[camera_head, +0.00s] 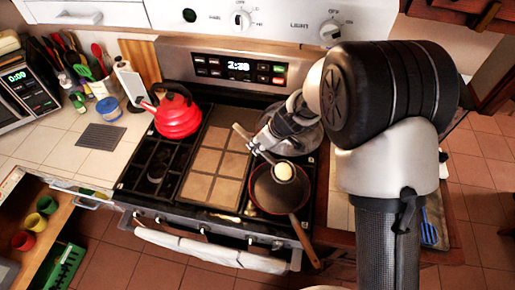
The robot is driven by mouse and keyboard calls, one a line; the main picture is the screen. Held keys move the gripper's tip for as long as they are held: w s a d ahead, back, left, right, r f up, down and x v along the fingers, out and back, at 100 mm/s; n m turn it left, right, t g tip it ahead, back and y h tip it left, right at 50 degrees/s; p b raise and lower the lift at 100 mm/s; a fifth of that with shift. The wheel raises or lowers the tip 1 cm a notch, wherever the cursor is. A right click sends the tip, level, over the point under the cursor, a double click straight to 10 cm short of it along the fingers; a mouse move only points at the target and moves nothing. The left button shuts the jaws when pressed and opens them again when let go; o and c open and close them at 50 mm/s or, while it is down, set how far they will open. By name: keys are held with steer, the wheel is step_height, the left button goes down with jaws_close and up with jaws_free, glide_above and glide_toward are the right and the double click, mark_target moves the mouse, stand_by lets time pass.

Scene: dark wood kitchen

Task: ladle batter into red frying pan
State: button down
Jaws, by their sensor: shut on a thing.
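The red frying pan (278,199) sits on the front right of the stove, with its brown handle pointing toward the front right. Its inside is dark and looks empty where I can see it. My gripper (262,145) is shut on the ladle's handle, behind the pan and above the stove. The ladle's round bowl (284,172) is over the back part of the pan and shows a pale cream fill, which looks like batter. A grey metal pot or bowl (312,140) stands behind the pan, partly hidden by my gripper and arm.
A red kettle (178,117) stands at the back left of the stove. A tan tiled griddle (216,160) fills the middle. The left counter holds utensils and a blue-rimmed container (109,108). An open drawer with cups (35,221) is at lower left. A blue spatula (428,225) lies at right.

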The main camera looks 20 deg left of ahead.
mark_target(267, 154)
steer(key=shift+s+d+r+t+y+b, duration=0.15)
steer(key=shift+d+y+b, duration=0.35)
steer(key=shift+b, duration=2.2)
steer(key=shift+s+d+r+t+y+b, duration=0.25)
steer(key=shift+y+b, duration=0.45)
steer(key=shift+b, duration=2)
steer(key=d+y+b, duration=0.1)
steer(key=d+b, duration=0.1)
steer(key=b, duration=0.3)
steer(key=shift+r+y+b, duration=0.1)
steer(key=shift+y+b, duration=0.3)
steer(key=y+b, duration=0.1)
steer(key=d+b, duration=0.1)
steer(key=b, duration=0.1)
steer(key=d+r+t+y+b, duration=0.1)
steer(key=b, duration=0.1)
steer(key=shift+s+y, duration=0.3)
steer(key=d+b, duration=0.1)
steer(key=b, duration=0.2)
steer(key=shift+s+y, duration=0.1)
steer(key=shift+y, duration=0.3)
steer(key=shift+s+d+r+t+y, duration=0.15)
steer(key=shift+d+r+t+y, duration=0.05)
steer(key=shift+d+y, duration=0.35)
steer(key=shift+s+d+r+t+y, duration=0.15)
steer(key=shift+d+t+y, duration=0.05)
steer(key=shift+d+y, duration=0.35)
steer(key=shift+s+d+r+t+y, duration=0.15)
steer(key=shift+d+r+t+y, duration=0.05)
steer(key=shift+d+y, duration=0.35)
